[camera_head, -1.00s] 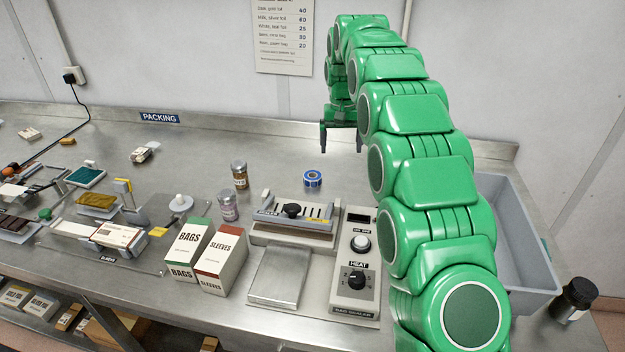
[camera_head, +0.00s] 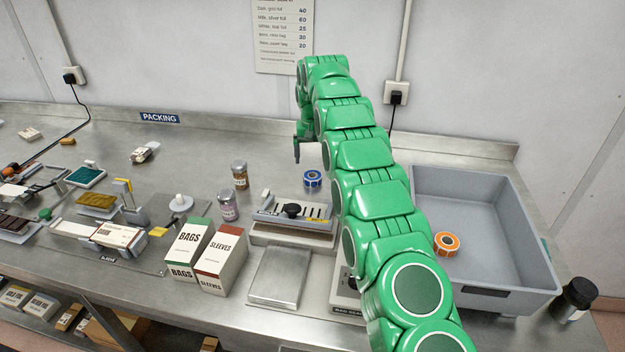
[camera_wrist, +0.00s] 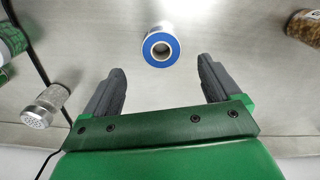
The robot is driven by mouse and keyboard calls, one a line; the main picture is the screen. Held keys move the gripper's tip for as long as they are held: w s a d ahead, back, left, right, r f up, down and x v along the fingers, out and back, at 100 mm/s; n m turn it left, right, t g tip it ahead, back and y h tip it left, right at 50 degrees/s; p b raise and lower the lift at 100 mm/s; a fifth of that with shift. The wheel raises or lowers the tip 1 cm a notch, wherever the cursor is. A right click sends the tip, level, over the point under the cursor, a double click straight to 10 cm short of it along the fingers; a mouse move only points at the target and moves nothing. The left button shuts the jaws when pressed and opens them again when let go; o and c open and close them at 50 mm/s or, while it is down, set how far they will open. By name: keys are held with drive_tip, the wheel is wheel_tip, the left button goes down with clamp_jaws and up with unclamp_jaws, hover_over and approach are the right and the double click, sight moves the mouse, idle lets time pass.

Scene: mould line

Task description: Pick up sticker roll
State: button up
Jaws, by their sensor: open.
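A blue and white sticker roll (camera_head: 313,179) stands on the steel bench behind the bag sealer. In the wrist view the sticker roll (camera_wrist: 161,47) shows its blue end face with a dark hole, ahead of the gap between my fingers and roughly centred. My gripper (camera_wrist: 160,85) is open and empty, with its dark fingers apart and not touching the roll. In the head view my gripper (camera_head: 297,150) hangs above the bench, left of and behind the roll; one finger shows clearly. An orange sticker roll (camera_head: 446,243) is in the grey bin.
The bag sealer (camera_head: 285,228) stands just in front of the blue roll. Two jars (camera_head: 240,175) stand to its left, with bag and sleeve boxes (camera_head: 187,248) nearer. The grey bin (camera_head: 513,292) is at the right. The bench behind the roll is clear.

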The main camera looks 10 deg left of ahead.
sight(312, 171)
drive_tip(key=shift+a+f, duration=0.15)
drive_tip(key=shift+f, duration=3.25)
drive_tip(key=shift+c, duration=0.4)
drive_tip(key=c, duration=1.1)
drive_tip(key=shift+o, duration=0.2)
drive_tip(key=shift+w+r, duration=0.1)
drive_tip(key=shift+r, duration=1.35)
drive_tip(key=shift+s+d+r, duration=0.2)
drive_tip(key=shift+s+r, duration=0.25)
drive_tip(key=shift+r, duration=0.2)
drive_tip(key=shift+s+d+r, duration=0.2)
drive_tip(key=shift+s+r, duration=0.25)
drive_tip(key=shift+r, duration=0.15)
drive_tip(key=s+d+r, duration=0.4)
drive_tip(key=s+r, duration=0.3)
drive_tip(key=s, duration=0.4)
drive_tip(key=shift+d+r, duration=0.2)
drive_tip(key=shift+r, duration=0.1)
